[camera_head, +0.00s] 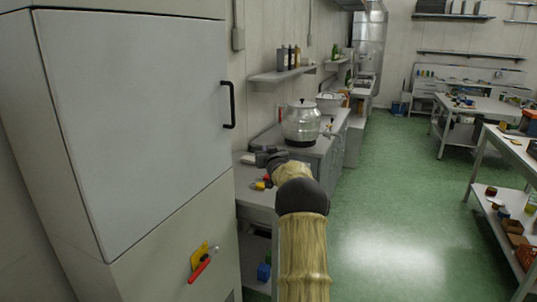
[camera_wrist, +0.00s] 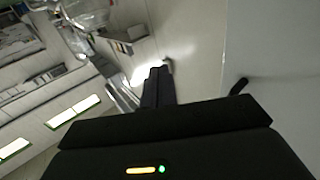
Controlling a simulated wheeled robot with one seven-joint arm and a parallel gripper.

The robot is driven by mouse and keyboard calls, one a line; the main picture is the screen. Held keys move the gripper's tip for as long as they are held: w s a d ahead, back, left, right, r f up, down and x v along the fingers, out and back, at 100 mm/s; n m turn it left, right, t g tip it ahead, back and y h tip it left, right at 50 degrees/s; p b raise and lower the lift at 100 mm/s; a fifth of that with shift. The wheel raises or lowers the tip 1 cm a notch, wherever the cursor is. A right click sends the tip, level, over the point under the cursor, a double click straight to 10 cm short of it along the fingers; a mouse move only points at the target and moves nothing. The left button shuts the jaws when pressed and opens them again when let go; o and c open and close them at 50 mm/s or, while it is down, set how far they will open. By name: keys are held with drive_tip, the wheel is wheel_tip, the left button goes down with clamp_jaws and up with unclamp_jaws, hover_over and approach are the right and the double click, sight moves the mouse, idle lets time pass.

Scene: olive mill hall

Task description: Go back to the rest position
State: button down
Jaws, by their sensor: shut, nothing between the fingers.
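My gripper (camera_head: 262,157) is at the end of my arm, raised near the grey cabinet and over the side worktop in the head view. In the wrist view my gripper (camera_wrist: 158,72) shows as dark fingers close together, with nothing between them. The grey cabinet (camera_head: 135,110) with a black handle (camera_head: 229,105) fills the left of the head view. Its handle also shows in the wrist view (camera_wrist: 239,86), to the right of the fingers and apart from them.
A metal pot (camera_head: 301,124) stands on the worktop beyond my gripper. A wall shelf (camera_head: 283,74) with bottles hangs above. A red-handled yellow switch (camera_head: 200,262) is on the cabinet's lower part. A table (camera_head: 513,150) stands at right. The green floor (camera_head: 400,210) between is clear.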

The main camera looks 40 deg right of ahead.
drive_tip(key=shift+s+d, duration=0.15)
drive_tip(key=shift+s, duration=0.1)
idle(0.3)
drive_tip(key=s+a+f+n+g+y+p, duration=0.1)
drive_tip(key=s+a+f+g+y+p, duration=0.2)
drive_tip(key=a, duration=1)
drive_tip(key=s+a+f+n+g+y+p, duration=0.1)
drive_tip(key=s+a+f+g, duration=0.2)
drive_tip(key=a, duration=1)
drive_tip(key=s+a+f+n+g+y+p, duration=0.1)
drive_tip(key=s+a+g, duration=0.1)
drive_tip(key=s+a, duration=0.4)
drive_tip(key=s+a+f+g+y+p, duration=0.1)
drive_tip(key=s+a, duration=0.6)
drive_tip(key=s, duration=0.8)
drive_tip(key=s+a+f+n+g+y+p, duration=0.1)
drive_tip(key=s+a+g, duration=0.4)
drive_tip(key=s, duration=0.6)
drive_tip(key=shift+s+a+f+n, duration=0.3)
drive_tip(key=shift+a+f, duration=0.5)
drive_tip(key=shift+f, duration=0.1)
drive_tip(key=shift+w, duration=0.1)
